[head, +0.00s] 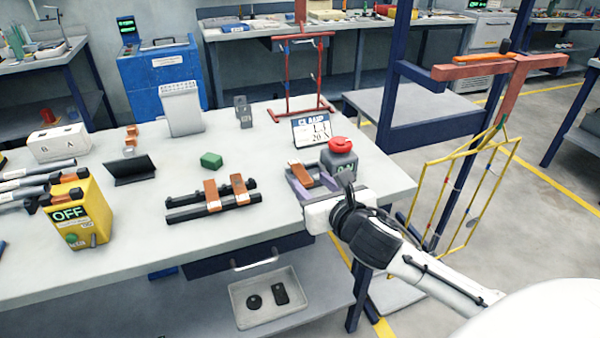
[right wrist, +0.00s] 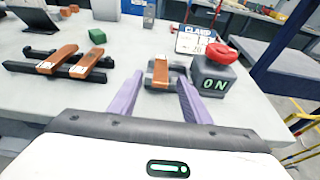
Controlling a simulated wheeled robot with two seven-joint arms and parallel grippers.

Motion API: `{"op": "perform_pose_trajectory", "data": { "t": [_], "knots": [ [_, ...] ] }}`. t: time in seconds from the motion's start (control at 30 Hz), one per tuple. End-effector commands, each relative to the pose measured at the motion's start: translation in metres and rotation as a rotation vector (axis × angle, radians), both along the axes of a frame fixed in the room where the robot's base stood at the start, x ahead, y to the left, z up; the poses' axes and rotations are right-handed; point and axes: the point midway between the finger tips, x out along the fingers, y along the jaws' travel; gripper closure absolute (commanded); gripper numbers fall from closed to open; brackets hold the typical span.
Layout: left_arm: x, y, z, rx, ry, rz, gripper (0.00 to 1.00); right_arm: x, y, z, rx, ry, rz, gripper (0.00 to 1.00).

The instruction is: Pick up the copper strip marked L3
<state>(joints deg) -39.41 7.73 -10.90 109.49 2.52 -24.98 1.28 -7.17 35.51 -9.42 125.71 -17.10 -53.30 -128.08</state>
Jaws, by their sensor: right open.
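A copper strip (head: 304,177) with a pale end lies on a dark support (right wrist: 178,69) at the right of the table. It also shows in the right wrist view (right wrist: 161,75). My right gripper (head: 303,171) is open, its purple fingers on either side of this strip; I cannot tell if they touch it. Two more copper strips, a left one (head: 211,196) and a right one (head: 240,189), lie across black rails (head: 190,212). Their pale ends carry marks too small to read, so I cannot tell which is L3. My left gripper is out of view.
A grey box marked ON with a red top (head: 340,157) stands close right of my right gripper. A sign (head: 311,130) stands behind. A green block (head: 211,160), a black stand (head: 130,170) and a yellow OFF box (head: 80,212) are further left. The front table middle is clear.

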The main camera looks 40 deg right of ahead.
Motion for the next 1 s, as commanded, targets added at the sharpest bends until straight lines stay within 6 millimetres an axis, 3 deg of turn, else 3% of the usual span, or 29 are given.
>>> {"op": "perform_pose_trajectory", "data": {
  "t": [0.4,0.73,1.0],
  "knots": [
    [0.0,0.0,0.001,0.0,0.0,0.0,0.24,0.047,-0.013,-0.012,0.005,0.002,-0.001,0.56],
    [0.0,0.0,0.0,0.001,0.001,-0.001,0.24,0.052,-0.014,-0.02,0.009,0.015,-0.002,0.56],
    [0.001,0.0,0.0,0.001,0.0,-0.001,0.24,0.051,-0.012,-0.022,0.01,0.02,0.0,1.0]
  ]
}}
